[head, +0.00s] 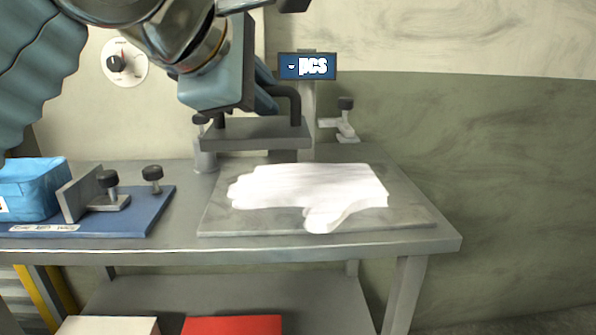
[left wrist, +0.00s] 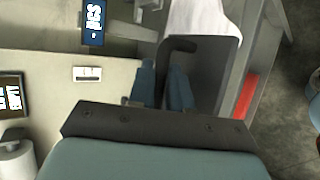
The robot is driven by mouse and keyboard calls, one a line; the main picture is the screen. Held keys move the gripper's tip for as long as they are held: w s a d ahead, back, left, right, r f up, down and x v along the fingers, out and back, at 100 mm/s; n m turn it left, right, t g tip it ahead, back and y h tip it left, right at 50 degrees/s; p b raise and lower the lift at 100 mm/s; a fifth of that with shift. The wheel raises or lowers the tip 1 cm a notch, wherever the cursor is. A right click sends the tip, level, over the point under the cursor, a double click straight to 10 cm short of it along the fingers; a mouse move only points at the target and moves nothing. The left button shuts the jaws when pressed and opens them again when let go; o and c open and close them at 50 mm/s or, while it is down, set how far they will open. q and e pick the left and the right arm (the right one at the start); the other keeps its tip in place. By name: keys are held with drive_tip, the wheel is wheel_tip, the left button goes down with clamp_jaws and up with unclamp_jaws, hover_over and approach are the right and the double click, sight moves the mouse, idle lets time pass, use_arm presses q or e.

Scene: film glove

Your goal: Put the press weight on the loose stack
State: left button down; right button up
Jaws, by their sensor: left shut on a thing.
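The press weight (head: 250,133) is a flat grey plate with a dark bent handle. My left gripper (head: 268,100) is shut on its handle and holds it raised above the back of the bench. In the left wrist view the weight (left wrist: 206,62) hangs from the blue fingers of my left gripper (left wrist: 168,85). The loose stack (head: 300,190) is a pile of white glove-shaped sheets on a grey board (head: 225,222), in front of the weight and a little to its right. Part of the stack (left wrist: 200,18) shows beyond the weight in the left wrist view. My right gripper is out of view.
A display (head: 307,66) reading "pcs" stands on a post behind the stack. A clamp with a dark knob (head: 345,120) sits at the back. On the left is a blue mat (head: 150,215) with knobbed stops and a blue pack (head: 30,188). A red item (head: 232,325) is below the bench.

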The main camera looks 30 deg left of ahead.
use_arm(q)
drive_tip(key=a+x, duration=0.1)
drive_tip(key=x, duration=0.4)
drive_tip(key=a+x, duration=0.1)
drive_tip(key=x, duration=0.4)
drive_tip(key=s+a+f+x, duration=0.1)
drive_tip(key=x, duration=0.5)
drive_tip(key=shift+w+f+b, duration=0.1)
drive_tip(key=shift+b, duration=0.3)
wheel_tip(320, 180, down, 3)
drive_tip(key=shift+w+a+f, duration=0.1)
drive_tip(key=shift+w+f, duration=0.05)
drive_tip(key=shift+f, duration=0.1)
